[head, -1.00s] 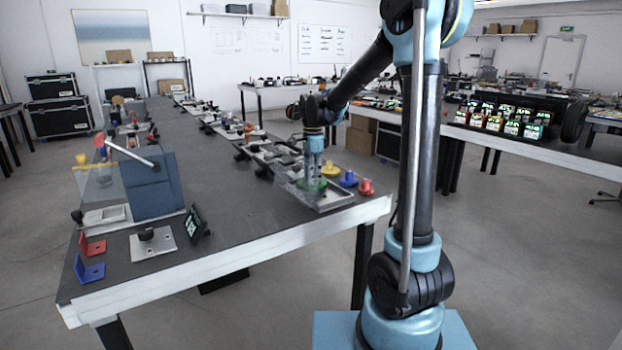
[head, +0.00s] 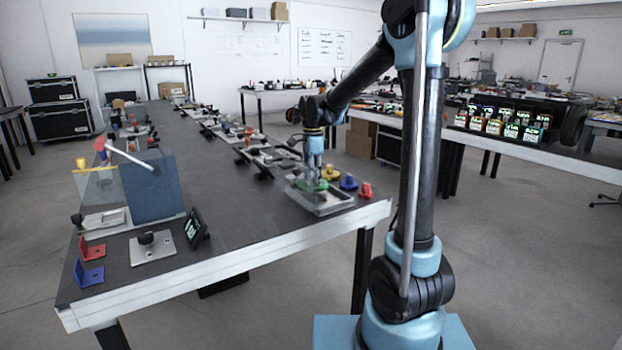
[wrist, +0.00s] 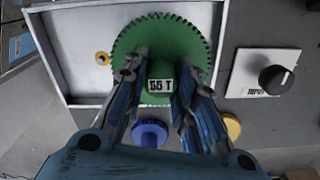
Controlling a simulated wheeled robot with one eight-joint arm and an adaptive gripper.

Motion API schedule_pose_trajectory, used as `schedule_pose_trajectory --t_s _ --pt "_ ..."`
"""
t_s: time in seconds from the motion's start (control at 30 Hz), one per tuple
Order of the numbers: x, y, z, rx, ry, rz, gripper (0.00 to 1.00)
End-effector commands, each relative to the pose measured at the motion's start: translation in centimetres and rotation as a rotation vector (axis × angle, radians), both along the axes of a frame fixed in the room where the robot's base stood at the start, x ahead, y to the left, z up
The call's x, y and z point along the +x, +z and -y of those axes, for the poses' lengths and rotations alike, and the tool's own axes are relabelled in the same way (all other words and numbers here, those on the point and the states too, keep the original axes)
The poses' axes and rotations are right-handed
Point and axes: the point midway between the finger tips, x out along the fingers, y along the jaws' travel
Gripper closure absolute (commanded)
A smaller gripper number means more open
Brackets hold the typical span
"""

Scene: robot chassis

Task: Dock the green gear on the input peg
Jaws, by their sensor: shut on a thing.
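The green gear (wrist: 127,50), toothed and with a "55 T" label on its hub, fills the upper middle of the wrist view. My gripper (wrist: 160,82) is shut on its hub. In the head view my gripper (head: 314,172) and the green gear (head: 313,186) are at the right end of the long table, over a shallow metal tray (head: 334,208). The tray (wrist: 82,82) lies behind the gear in the wrist view. A small brass ring or peg (wrist: 102,58) shows just left of the gear. I cannot tell whether it is the input peg, or what the gear hides.
A blue knobbed piece (wrist: 150,131) and a yellow one (wrist: 231,125) stand close to the gripper. A black knob (wrist: 274,78) sits on a pale plate to the right, its label apparently reading "INPUT". A red piece (head: 366,189) stands near the table's right corner.

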Motion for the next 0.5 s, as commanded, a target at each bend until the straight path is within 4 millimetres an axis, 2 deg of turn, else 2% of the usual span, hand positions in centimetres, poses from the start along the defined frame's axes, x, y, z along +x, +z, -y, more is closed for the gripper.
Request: schedule_pose_trajectory --t_s 0.5 --pt "0.02 -0.45 -0.03 0.000 0.000 0.000 1.00"
